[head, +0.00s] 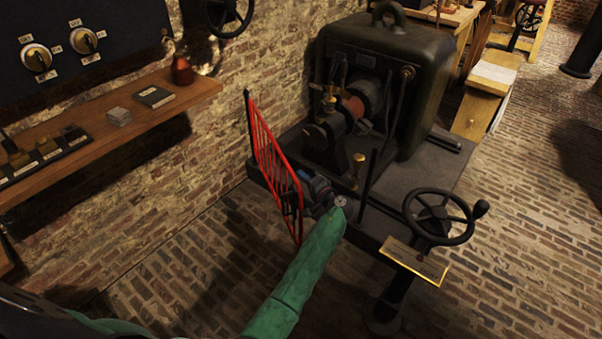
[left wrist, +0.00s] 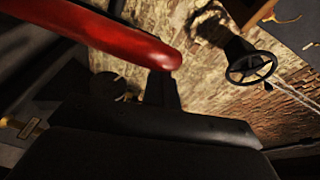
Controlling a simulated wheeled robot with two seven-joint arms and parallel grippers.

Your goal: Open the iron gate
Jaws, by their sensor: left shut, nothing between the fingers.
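The iron gate (head: 268,150) is a red barred panel at the left side of the dark machine, seen at a steep angle in the head view. My left gripper (head: 299,195) is at the gate's near end, its fingers shut with nothing between them. The gripper's body hides part of the gate's lower near corner, and I cannot tell whether it touches the bars. In the left wrist view a thick red bar of the gate (left wrist: 105,35) crosses the upper left, close to the dark finger (left wrist: 162,88). My right gripper is not in view.
The dark machine (head: 420,100) stands behind the gate. A black handwheel (head: 438,240) and a brass-edged plate (head: 413,262) are to the right. A wooden shelf (head: 95,120) with small items runs along the brick wall at left. The brick floor at front left is clear.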

